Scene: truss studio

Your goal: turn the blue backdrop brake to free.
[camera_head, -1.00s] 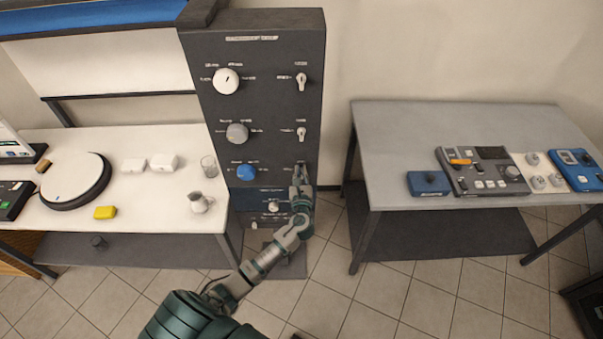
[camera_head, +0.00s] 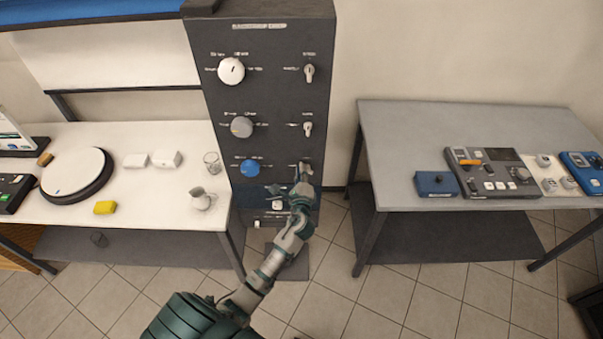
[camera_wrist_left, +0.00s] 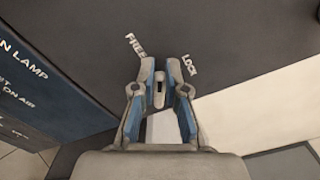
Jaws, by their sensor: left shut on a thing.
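The dark backdrop panel (camera_head: 270,100) has three rows, each with a round knob on the left and a small switch on the right. The blue knob (camera_head: 250,168) is in the third row. My left gripper (camera_head: 304,172) is at the right-hand switch of that row and mostly hides it. In the left wrist view, my left gripper (camera_wrist_left: 160,82) is shut on the small grey lever of the blue backdrop brake (camera_wrist_left: 159,93). The label FREE is left of the fingertips and LOCK is right of them. The lever sits between the two labels. My right gripper is not in view.
White (camera_head: 231,71) and grey (camera_head: 241,127) knobs, each with a switch beside it, sit above. A blue lower section (camera_head: 250,195) is just below my gripper. A white table (camera_head: 130,205) stands left and a grey table (camera_head: 400,150) with consoles stands right.

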